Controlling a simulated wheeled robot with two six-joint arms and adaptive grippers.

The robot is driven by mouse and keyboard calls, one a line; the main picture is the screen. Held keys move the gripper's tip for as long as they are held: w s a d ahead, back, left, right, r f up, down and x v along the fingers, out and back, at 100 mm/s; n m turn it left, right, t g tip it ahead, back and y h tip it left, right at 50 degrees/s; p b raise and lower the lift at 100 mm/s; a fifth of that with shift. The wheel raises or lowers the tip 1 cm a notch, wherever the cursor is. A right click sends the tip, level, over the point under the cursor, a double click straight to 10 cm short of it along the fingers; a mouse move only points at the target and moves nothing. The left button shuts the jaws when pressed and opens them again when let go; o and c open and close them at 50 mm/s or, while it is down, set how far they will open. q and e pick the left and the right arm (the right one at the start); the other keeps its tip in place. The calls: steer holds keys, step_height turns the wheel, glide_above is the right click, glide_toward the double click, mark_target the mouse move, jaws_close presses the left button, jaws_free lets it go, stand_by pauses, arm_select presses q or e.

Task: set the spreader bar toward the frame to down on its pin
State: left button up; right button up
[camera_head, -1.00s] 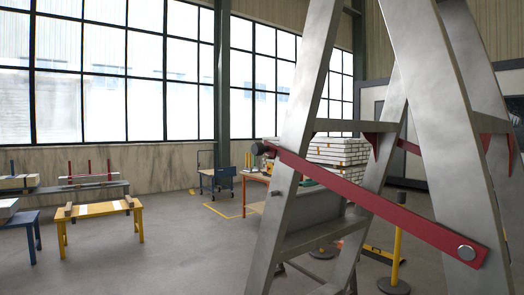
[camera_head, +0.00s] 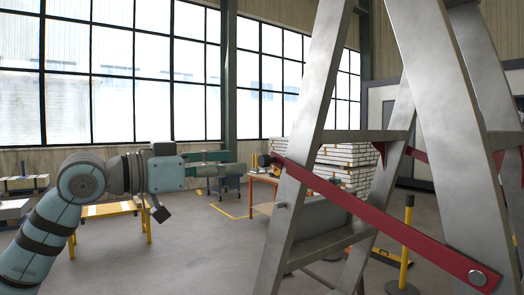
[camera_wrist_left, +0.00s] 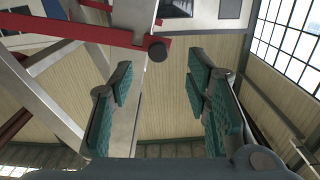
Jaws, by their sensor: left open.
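The red spreader bar (camera_head: 380,217) slopes across the steel A-frame (camera_head: 300,150). Its lower right end meets a round bolt (camera_head: 477,277) on the right leg. Its raised left end has a dark knob (camera_head: 264,160) beside the left leg. A short pin (camera_head: 281,205) sticks out of that leg below the bar's left end. My left gripper (camera_head: 238,164) is just left of the knob, pointing towards it. In the left wrist view the knob (camera_wrist_left: 158,50) shows ahead, between the open fingers (camera_wrist_left: 160,78), with the bar (camera_wrist_left: 80,33) running left. Nothing is gripped. My right gripper is out of view.
A stack of white boards (camera_head: 345,165) and an orange table (camera_head: 262,180) stand behind the frame. A yellow post (camera_head: 406,245) is beyond its legs. A yellow bench (camera_head: 115,209) stands behind my left arm.

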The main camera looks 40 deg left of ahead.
mark_target(261, 160)
arm_select(q)
steer(key=p+x, duration=0.3)
steer(key=x, duration=0.2)
steer(key=p+x, duration=0.2)
steer(key=x, duration=0.1)
steer(key=shift+d+r+p, duration=0.2)
steer(key=shift+r+p, duration=0.15)
steer(key=shift+w+f, duration=0.2)
steer(key=shift+s, duration=0.1)
steer(key=shift+c, duration=1)
jaws_close()
